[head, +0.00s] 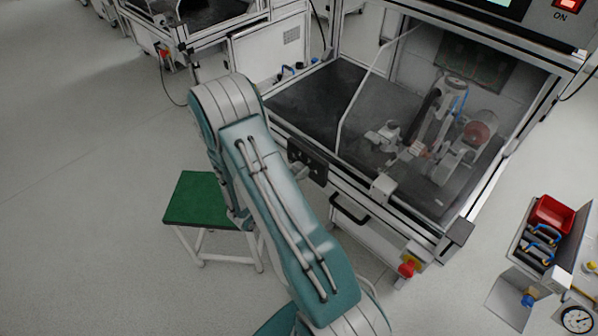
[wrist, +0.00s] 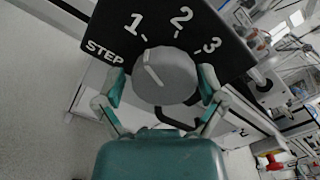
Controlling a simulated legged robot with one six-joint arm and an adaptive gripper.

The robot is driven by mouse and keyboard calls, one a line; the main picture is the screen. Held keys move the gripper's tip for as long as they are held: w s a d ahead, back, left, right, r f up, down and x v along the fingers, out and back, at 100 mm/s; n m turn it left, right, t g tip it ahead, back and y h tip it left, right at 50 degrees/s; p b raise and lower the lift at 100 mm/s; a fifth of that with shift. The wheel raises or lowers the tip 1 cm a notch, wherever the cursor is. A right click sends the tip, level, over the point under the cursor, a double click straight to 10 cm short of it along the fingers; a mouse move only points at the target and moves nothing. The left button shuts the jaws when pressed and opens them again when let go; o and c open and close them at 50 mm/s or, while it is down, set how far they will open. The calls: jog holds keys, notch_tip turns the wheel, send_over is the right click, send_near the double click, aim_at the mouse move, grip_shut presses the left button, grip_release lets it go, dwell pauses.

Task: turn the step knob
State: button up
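The step knob (wrist: 172,78) is a round grey dial on a black panel (wrist: 92,22) marked STEP, 1, 2 and 3. Its white pointer line slants up and left, toward the side of the 1. My gripper (wrist: 160,80) is open in the wrist view, one finger on each side of the knob. A gap shows between the left finger and the knob; the right finger is close to its edge, and I cannot tell whether it touches. In the head view, the black panel (head: 308,160) is on the test bench's front, and my arm hides most of the gripper.
The test bench (head: 300,105) has a clear-sided enclosure with machinery inside. A black handle (head: 348,209) and a red-yellow emergency button (head: 407,269) are below the panel. A green-topped stool (head: 202,200) stands left of my arm. Open floor lies left.

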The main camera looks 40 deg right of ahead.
jog(key=shift+s, duration=0.1)
dwell(0.3)
jog(key=a, duration=1.2)
jog(key=shift+s, duration=0.4)
jog(key=shift+f, duration=0.1)
